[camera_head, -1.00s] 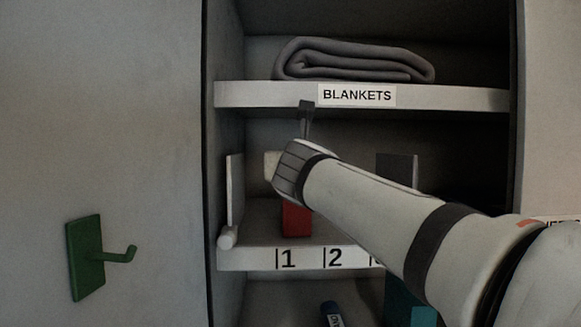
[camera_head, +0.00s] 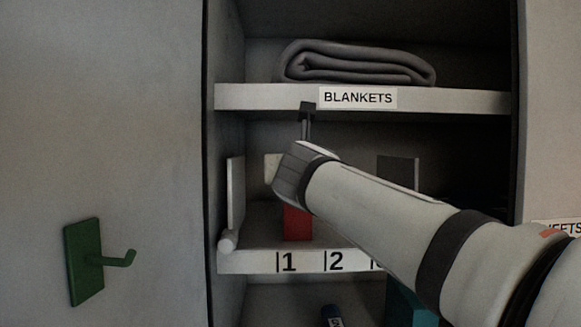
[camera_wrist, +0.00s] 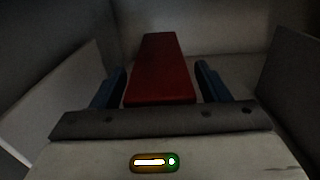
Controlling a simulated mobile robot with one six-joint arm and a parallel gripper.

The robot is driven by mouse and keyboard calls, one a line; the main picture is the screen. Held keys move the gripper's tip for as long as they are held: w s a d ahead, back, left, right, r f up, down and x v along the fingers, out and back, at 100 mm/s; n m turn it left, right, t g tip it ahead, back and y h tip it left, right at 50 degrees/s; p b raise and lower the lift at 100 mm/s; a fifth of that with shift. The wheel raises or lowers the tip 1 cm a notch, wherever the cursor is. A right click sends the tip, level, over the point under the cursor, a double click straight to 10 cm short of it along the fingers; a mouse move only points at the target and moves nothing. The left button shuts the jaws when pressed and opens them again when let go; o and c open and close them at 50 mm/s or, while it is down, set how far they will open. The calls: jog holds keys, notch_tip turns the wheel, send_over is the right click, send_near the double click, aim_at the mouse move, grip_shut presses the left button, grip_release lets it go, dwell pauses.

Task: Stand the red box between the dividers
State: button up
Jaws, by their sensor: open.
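The red box (camera_head: 298,222) stands upright on the middle shelf (camera_head: 262,262), above the label 1. My gripper (camera_wrist: 160,84) is open, with one blue-grey finger on each side of the red box (camera_wrist: 160,70) in the wrist view. Small gaps show beside the box; contact cannot be told. A pale divider (camera_head: 236,192) stands to the left and a grey divider (camera_head: 402,172) to the right; they flank the box in the wrist view as well, at left (camera_wrist: 55,100) and right (camera_wrist: 288,85). In the head view my wrist hides the box's top and my fingertips.
A folded grey blanket (camera_head: 358,64) lies on the shelf above, labelled BLANKETS, close over my wrist. A pale block (camera_head: 273,166) shows behind my wrist. Below are a dark blue item (camera_head: 331,315) and a teal object (camera_head: 408,303). A green hook (camera_head: 86,262) is on the left panel.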

jog(key=s+b, duration=0.2)
jog(key=s, duration=0.9)
jog(key=shift+s, duration=0.1)
